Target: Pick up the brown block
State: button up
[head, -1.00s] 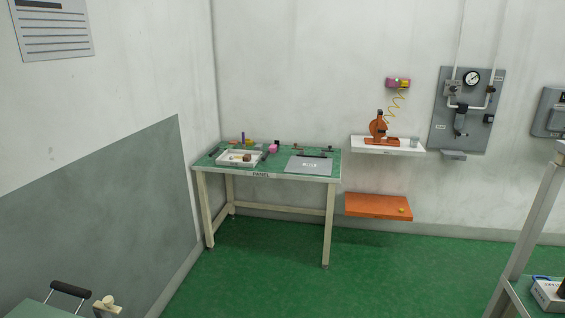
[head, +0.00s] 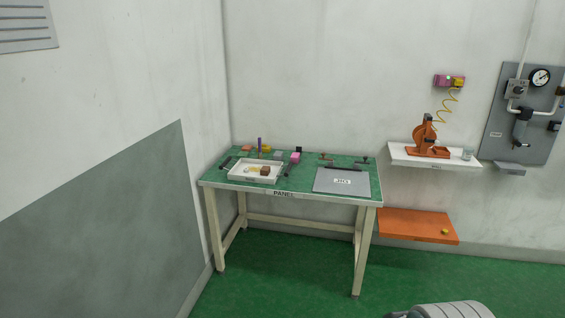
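A small brown block (head: 265,170) sits in the right part of a white tray (head: 236,178). The tray stands on the left half of the green-topped table (head: 303,186) against the back wall. A yellowish item lies beside the block in the tray; it is too small to make out. A rounded grey part (head: 448,311) shows at the bottom edge, and I cannot tell whether it belongs to my arm. My gripper's fingers do not show in this view.
A grey JIG plate (head: 341,180) lies on the table's right half. Several small coloured items stand behind the tray, including a purple one (head: 260,145) and a pink one (head: 295,157). A white shelf (head: 400,157) and orange shelf (head: 400,226) are to the right.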

aim_at(265, 171)
jog(key=i+j, duration=0.15)
jog(key=j, duration=0.2)
jog(key=i+j, duration=0.35)
jog(key=j, duration=0.3)
jog(key=i+u, duration=0.1)
jog(key=i, duration=0.4)
jog(key=i+l+u, duration=0.1)
jog(key=i, duration=0.4)
jog(key=i+l+u, duration=0.15)
jog(key=i, duration=0.35)
jog(key=i+l+u, duration=0.1)
jog(key=i, duration=0.4)
jog(key=i+l+u, duration=0.1)
jog(key=i+l, duration=0.2)
jog(key=i, duration=0.2)
jog(key=i+l+u, duration=0.1)
jog(key=i+l, duration=0.15)
jog(key=i, duration=0.2)
